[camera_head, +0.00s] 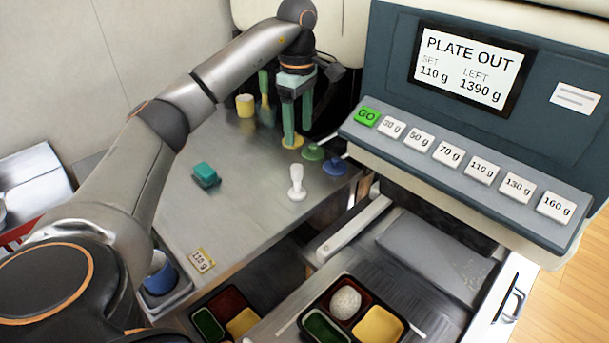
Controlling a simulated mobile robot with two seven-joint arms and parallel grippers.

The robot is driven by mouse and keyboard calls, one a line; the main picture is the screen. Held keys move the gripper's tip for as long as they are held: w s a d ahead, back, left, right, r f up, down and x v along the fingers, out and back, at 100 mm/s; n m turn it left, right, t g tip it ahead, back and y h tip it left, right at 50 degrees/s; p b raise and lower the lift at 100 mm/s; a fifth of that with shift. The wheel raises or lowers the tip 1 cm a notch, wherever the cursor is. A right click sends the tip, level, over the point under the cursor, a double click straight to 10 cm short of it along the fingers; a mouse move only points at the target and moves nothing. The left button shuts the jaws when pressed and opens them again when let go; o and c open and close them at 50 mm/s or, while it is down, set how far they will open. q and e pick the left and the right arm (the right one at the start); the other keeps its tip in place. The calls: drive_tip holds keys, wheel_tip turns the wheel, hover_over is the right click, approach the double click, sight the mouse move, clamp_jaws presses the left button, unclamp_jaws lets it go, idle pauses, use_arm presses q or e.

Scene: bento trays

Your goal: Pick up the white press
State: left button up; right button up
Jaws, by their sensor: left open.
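The white press (297,182) stands upright on the grey counter (235,220), with a thin handle and a wider round foot. My left gripper (296,140) is open, its green fingers pointing down behind the press, close to the counter. Its fingertips are at a yellow disc (291,143); I cannot tell whether they touch it. The gripper is apart from the white press. My right gripper is not in view.
A green disc (313,152) and a blue disc (335,167) lie right of the gripper. A teal block (205,174) sits left. The dispenser (470,150) borders the right side. Bento trays (404,322) are in front. Bare counter lies left of the press.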

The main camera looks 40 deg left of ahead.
sight(296, 166)
use_arm(q)
drive_tip(key=f, duration=1)
drive_tip(key=shift+s+f, duration=0.3)
drive_tip(key=shift+s, duration=0.1)
drive_tip(key=shift+c, duration=0.2)
clamp_jaws()
idle(0.7)
